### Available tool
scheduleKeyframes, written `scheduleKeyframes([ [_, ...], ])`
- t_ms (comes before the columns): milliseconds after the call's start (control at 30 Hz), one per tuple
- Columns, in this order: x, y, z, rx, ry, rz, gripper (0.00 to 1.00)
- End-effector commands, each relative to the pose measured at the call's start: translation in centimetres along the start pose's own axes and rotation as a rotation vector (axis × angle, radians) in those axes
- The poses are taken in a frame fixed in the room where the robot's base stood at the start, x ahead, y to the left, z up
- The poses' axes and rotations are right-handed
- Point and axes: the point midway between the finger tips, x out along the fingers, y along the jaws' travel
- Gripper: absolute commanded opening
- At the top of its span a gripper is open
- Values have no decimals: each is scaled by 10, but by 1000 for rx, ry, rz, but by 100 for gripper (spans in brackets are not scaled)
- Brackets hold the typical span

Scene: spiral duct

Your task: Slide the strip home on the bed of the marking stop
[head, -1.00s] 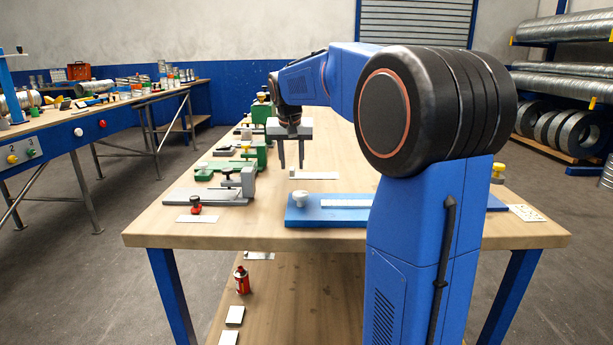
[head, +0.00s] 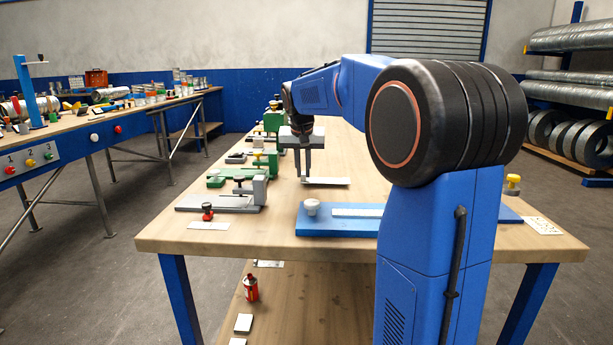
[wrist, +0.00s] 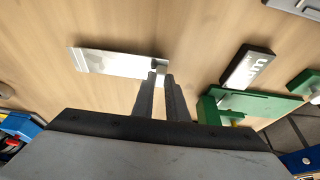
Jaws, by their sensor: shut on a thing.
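The strip (head: 328,181) is a thin pale plate near the middle of the table in the head view. In the wrist view the strip (wrist: 112,62) is shiny, and its right end is at my fingertips. My gripper (head: 303,177) points down and is shut on the strip's left end as the head view shows it. In the wrist view the fingers (wrist: 162,76) are close together. I cannot tell which is the marking stop.
A blue board (head: 340,226) with a white knob and a pale strip on it lies at the front. A small plate with a red knob (head: 208,216) is at the front left. Bare wood surrounds the strip.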

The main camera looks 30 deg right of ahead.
Motion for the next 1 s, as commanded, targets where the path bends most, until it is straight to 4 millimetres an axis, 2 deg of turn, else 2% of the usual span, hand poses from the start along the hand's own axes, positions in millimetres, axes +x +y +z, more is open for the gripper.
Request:
scheduleKeyframes([
  [200, -38, 0, -16, 0, 3, -2, 0],
  [400, -66, 0, -28, 1, 2, -1, 0],
  [1000, -110, 0, -46, 0, 2, -1, 0],
])
